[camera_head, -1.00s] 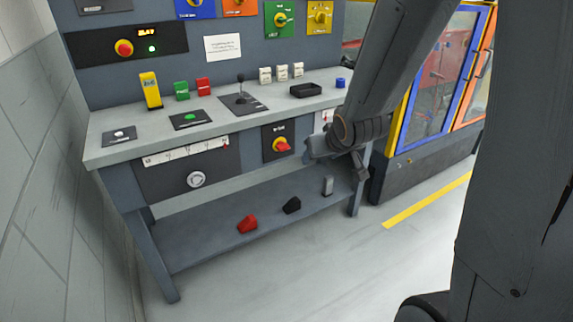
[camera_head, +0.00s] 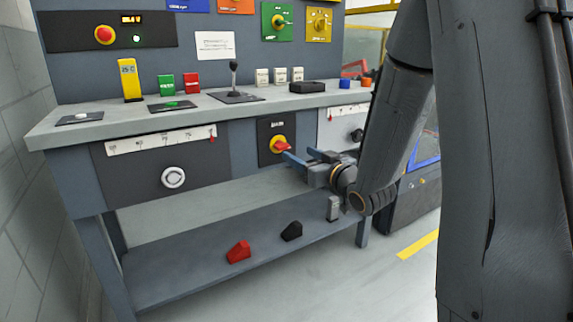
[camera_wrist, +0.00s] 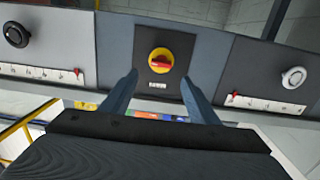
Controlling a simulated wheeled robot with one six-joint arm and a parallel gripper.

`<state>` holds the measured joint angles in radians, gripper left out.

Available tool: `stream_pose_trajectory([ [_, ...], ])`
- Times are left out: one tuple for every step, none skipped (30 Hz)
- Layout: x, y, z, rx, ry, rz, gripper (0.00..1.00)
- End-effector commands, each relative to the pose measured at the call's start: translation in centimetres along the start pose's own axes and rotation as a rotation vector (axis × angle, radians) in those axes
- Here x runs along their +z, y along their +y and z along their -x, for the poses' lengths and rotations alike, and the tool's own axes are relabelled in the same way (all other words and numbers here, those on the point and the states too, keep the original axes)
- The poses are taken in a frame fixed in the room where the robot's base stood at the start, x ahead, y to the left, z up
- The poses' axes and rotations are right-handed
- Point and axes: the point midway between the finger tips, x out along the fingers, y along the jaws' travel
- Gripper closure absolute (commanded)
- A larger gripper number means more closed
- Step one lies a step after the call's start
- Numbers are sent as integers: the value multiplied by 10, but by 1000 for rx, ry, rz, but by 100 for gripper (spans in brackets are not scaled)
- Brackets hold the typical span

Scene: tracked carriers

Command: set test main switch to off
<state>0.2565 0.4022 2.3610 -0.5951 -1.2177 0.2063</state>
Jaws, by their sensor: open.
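The main switch (camera_head: 280,145) is a red handle on a yellow round plate, set in a dark panel on the front of the bench. In the wrist view the switch (camera_wrist: 160,61) is near the middle top, its red handle lying roughly horizontal. The small print on its panel is too small to read. My gripper (camera_head: 301,156) is open and empty, its blue fingers pointing at the panel from the right. In the wrist view my gripper (camera_wrist: 159,79) has one finger on each side below the switch, apart from the handle.
Drawer-like panels with round knobs (camera_head: 173,178) and white scales (camera_head: 160,140) flank the switch. A joystick (camera_head: 234,75) and coloured blocks stand on the bench top (camera_head: 60,137). The lower shelf (camera_head: 180,270) holds red, black and grey pieces.

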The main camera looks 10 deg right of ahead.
Motion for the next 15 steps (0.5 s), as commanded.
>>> stream_pose_trajectory([
  [6, 1, -2, -6, 14, -1, 45],
  [6, 0, -3, -9, 20, -2, 45],
  [6, 0, -4, -13, 27, -2, 45],
  [6, 0, -5, -15, 31, -3, 45],
  [5, 0, -6, -16, 34, -3, 45],
  [5, 0, -9, -18, 36, -3, 45],
  [5, -1, -11, -18, 37, -3, 45],
  [5, -1, -15, -19, 37, -2, 45],
  [4, -1, -20, -20, 38, -2, 45],
  [4, -2, -24, -20, 38, -2, 45],
  [4, -2, -29, -20, 38, -3, 45],
  [4, -1, -36, -19, 37, -2, 45],
  [4, -1, -40, -18, 37, -2, 45],
  [4, -2, -45, -19, 37, -2, 45],
  [4, -2, -52, -19, 36, -2, 45],
])
